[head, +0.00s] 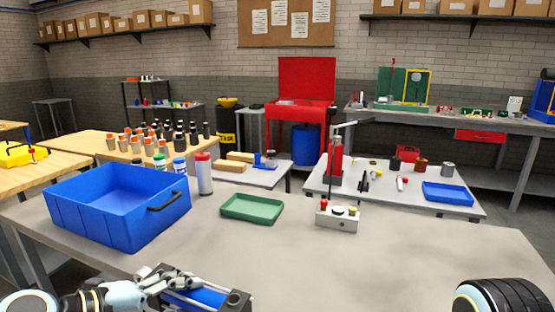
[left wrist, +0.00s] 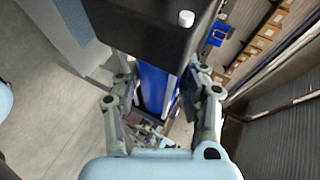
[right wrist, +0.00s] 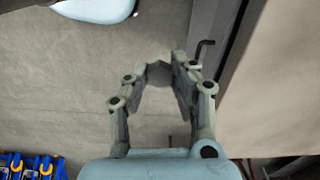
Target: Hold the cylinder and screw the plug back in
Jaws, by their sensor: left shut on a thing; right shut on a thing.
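The blue cylinder (head: 196,298) with dark end blocks lies at the bottom of the head view. My left gripper (head: 168,282) is shut on it. In the left wrist view my left gripper (left wrist: 160,112) has its fingers on both sides of the blue barrel (left wrist: 156,88), below a black end block (left wrist: 145,32) with a small white round fitting (left wrist: 186,18). In the right wrist view my right gripper (right wrist: 164,82) is shut on a small grey piece (right wrist: 158,75), apparently the plug, apart from the cylinder. The right gripper's fingers are outside the head view.
A blue bin (head: 115,205), a green tray (head: 252,208) and a small grey block with knobs (head: 338,218) stand on the bench. The bench front right of the cylinder is clear.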

